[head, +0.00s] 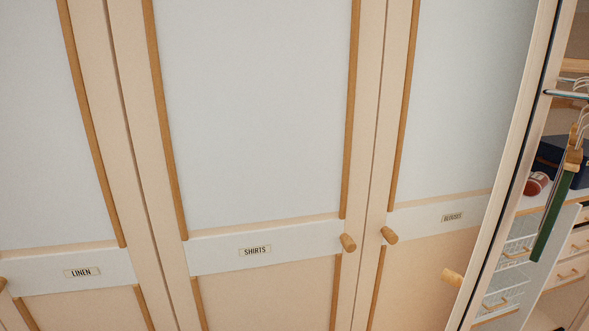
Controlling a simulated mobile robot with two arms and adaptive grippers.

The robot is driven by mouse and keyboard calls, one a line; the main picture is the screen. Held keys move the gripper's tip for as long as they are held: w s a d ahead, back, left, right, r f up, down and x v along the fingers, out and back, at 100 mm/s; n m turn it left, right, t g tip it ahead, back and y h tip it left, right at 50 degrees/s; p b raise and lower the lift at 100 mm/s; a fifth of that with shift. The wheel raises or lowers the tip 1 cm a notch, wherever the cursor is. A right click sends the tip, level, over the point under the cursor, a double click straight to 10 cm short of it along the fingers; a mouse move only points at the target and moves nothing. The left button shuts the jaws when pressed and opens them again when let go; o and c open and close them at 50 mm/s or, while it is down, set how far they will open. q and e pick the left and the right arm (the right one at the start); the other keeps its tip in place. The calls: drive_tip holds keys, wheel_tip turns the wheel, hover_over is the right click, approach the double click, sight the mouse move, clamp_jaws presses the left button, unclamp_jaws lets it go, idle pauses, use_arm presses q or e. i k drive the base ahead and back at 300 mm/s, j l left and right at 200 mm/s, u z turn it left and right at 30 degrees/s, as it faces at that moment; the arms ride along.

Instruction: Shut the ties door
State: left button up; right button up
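A tall door (523,120) stands open at the right, seen nearly edge-on. A round wooden knob (452,277) sticks out to the left from its outer face. No label reading ties is in view, but this is the only door seen open. Behind it the closet interior shows, with a green tie-like strip (554,218) hanging from a wooden clip hanger (573,158). Neither of my grippers is in view.
Closed panels labelled linen (82,272) and shirts (255,251) fill the left and middle. A third closed panel (452,217) has an unreadable label. Wooden knobs (348,242) (389,235) protrude. Inside are a brown ball (536,183), dark box (551,153), wire baskets (503,293) and drawers (577,269).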

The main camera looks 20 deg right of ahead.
sight(554, 18)
drive_tip(key=i+j+z, duration=0.2)
drive_tip(key=z, duration=0.3)
drive_tip(key=i+j+z, duration=0.1)
drive_tip(key=z, duration=0.4)
drive_tip(key=i+j+z, duration=0.1)
drive_tip(key=j+z, duration=0.6)
drive_tip(key=z, duration=0.25)
drive_tip(key=j+z, duration=0.35)
drive_tip(key=z, duration=0.15)
drive_tip(key=j+z, duration=0.2)
drive_tip(key=j, duration=0.1)
